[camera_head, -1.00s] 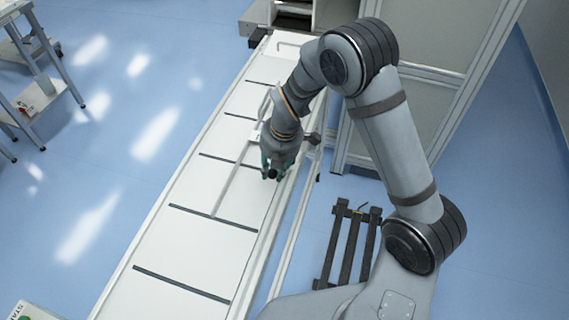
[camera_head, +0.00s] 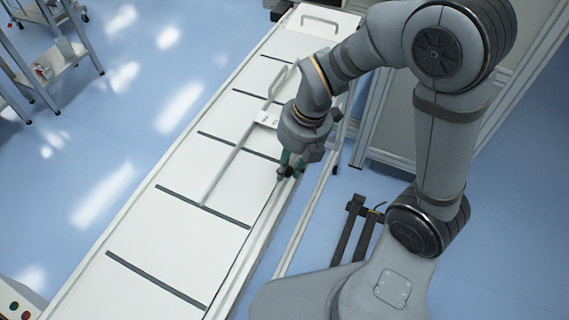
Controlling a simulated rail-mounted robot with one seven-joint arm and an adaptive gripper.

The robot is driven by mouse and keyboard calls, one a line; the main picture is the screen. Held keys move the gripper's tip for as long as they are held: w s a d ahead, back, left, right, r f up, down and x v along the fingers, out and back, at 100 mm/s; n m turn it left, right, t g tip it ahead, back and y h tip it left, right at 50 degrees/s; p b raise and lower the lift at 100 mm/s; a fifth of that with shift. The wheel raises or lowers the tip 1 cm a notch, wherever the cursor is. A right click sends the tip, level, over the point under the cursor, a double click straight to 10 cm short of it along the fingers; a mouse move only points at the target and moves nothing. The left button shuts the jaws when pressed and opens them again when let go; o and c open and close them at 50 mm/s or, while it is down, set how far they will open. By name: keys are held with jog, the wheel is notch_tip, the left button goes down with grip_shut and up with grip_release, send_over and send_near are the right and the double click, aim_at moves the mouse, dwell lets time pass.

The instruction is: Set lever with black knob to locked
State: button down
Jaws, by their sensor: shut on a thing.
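My gripper (camera_head: 289,174) is over the right edge of the long white machine bed (camera_head: 165,255). Its green-tipped fingers are shut on the black knob (camera_head: 289,171), which shows as a small dark shape between them. The lever's shaft is hidden by the gripper, so I cannot tell its angle or whether it reads locked. A small white plate with dark marking (camera_head: 267,120) sits left of my wrist, and its text is too small to read.
A thin metal frame (camera_head: 226,178) lies over the bed left of my gripper. A white rail (camera_head: 318,208) runs along the bed's right side. A dark slatted rack (camera_head: 352,232) stands on the blue floor at right. A steel cart (camera_head: 55,52) is at upper left.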

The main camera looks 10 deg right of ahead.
jog(key=shift+w+d, duration=0.1)
jog(key=shift+w, duration=0.1)
jog(key=c, duration=1.6)
grip_release()
jog(key=shift+d, duration=0.1)
jog(key=shift+o, duration=0.7)
jog(key=shift+s, duration=0.1)
notch_tip(320, 180, up, 12)
jog(key=d, duration=0.2)
jog(key=shift+s, duration=0.45)
jog(key=shift+f, duration=0.1)
